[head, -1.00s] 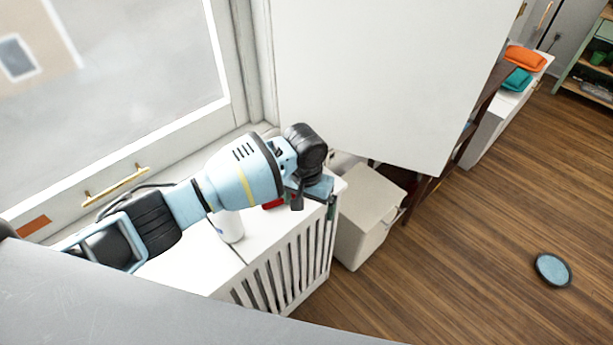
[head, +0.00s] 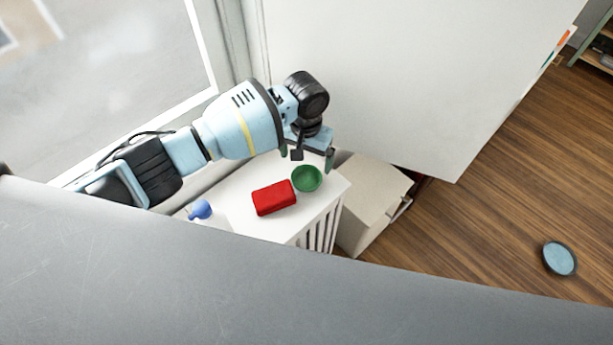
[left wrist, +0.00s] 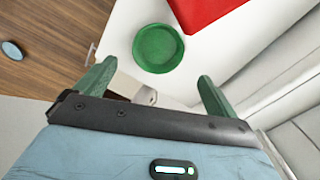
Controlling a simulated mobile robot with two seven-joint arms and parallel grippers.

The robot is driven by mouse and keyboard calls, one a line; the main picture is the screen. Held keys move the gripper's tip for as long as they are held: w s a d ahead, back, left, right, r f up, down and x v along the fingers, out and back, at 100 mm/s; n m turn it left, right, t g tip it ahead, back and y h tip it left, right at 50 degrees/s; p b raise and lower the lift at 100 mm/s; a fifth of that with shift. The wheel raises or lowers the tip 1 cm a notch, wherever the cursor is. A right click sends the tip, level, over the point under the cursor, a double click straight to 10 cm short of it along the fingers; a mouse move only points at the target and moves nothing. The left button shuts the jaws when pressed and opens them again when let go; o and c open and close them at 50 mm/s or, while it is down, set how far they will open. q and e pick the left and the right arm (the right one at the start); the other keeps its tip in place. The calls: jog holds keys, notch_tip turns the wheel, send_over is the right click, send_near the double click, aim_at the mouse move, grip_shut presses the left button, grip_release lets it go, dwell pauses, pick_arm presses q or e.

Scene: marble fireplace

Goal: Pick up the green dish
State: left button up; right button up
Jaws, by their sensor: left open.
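The green dish (head: 307,179) is a small round bowl on the white cabinet top, near its right edge and beside a red block. It also shows in the left wrist view (left wrist: 158,48), whole and beyond the fingertips. My left gripper (head: 313,160) is open and empty, just behind the dish in the head view. In the left wrist view its two green fingers (left wrist: 152,82) are spread wide, with the dish ahead between their lines and not between the fingers. My right gripper is not in view.
The red block (head: 274,197) lies left of the dish on the white cabinet (head: 330,188). A blue-topped item (head: 200,210) stands farther left. A pale box (head: 372,190) stands right of the cabinet. A round blue disc (head: 559,258) lies on the wooden floor.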

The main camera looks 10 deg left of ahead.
aim_at(307, 180)
pick_arm(q)
notch_tip(307, 180, down, 2)
jog(key=shift+w+f, duration=0.1)
jog(key=shift+s+d+f+b, duration=0.1)
jog(key=shift+s+f+b, duration=0.1)
jog(key=shift+f, duration=1.05)
jog(key=shift+s+d+f+b, duration=0.1)
jog(key=shift+f+b, duration=0.05)
jog(key=shift+f, duration=1.1)
jog(key=c, duration=1)
jog(key=shift+r, duration=0.15)
jog(key=shift+w+r, duration=0.1)
jog(key=shift+r, duration=0.55)
notch_tip(307, 180, up, 2)
jog(key=shift+r+p, duration=0.25)
jog(key=shift+p, duration=0.05)
jog(key=s+d+r, duration=0.1)
jog(key=s+d, duration=0.7)
jog(key=d, duration=0.5)
jog(key=shift+s+d, duration=0.15)
jog(key=shift+s, duration=0.2)
